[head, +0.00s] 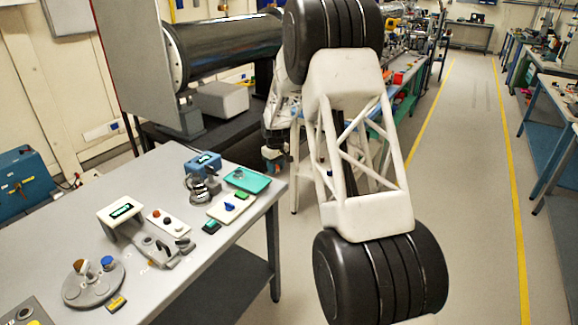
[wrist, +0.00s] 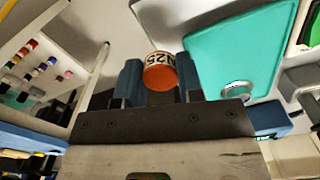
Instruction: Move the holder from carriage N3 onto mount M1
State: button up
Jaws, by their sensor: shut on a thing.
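My gripper (wrist: 160,80) is shut on a small round holder (wrist: 161,76) in the wrist view. The holder has an orange end and a white band with dark lettering that looks like N25. The two blue fingers stand on either side of it. In the head view my gripper (head: 275,158) is small, beyond the far edge of the table, and partly hidden by my arm. On the table a round grey plate (head: 92,288) carries an orange-topped and a blue-topped piece. A grey device (head: 165,249) stands to its right. I cannot read which part is N3 or M1.
The grey table (head: 60,215) also holds a white display box (head: 119,211), a button panel (head: 171,222), a teal tray (head: 247,180), a pale pad (head: 232,206) with coloured knobs and a blue box (head: 204,161). A large dark cylinder (head: 225,48) stands behind. The aisle floor is clear.

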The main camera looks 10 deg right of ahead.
jog(key=s+a, duration=0.2)
jog(key=a, duration=0.4)
jog(key=s+a+r, duration=0.1)
jog(key=s+a, duration=0.1)
jog(key=a, duration=0.4)
jog(key=s+a, duration=0.2)
jog(key=a, duration=0.4)
jog(key=shift+s+a+r, duration=0.15)
jog(key=shift+a+r, duration=0.05)
jog(key=s+a+r, duration=0.1)
jog(key=s+a, duration=0.6)
jog(key=a, duration=0.2)
jog(key=s+a+r, duration=0.1)
jog(key=s+a, duration=0.6)
jog(key=a, duration=0.2)
jog(key=s+a, duration=0.7)
jog(key=a, duration=0.2)
jog(key=shift+a+r, duration=0.25)
jog(key=shift+r, duration=0.15)
jog(key=r, duration=0.2)
send_over(102, 289)
jog(key=shift+s+f, duration=0.1)
jog(key=shift+f, duration=0.05)
jog(key=shift+f, duration=0.2)
jog(key=shift+f, duration=3.2)
jog(key=shift+f, duration=0.6)
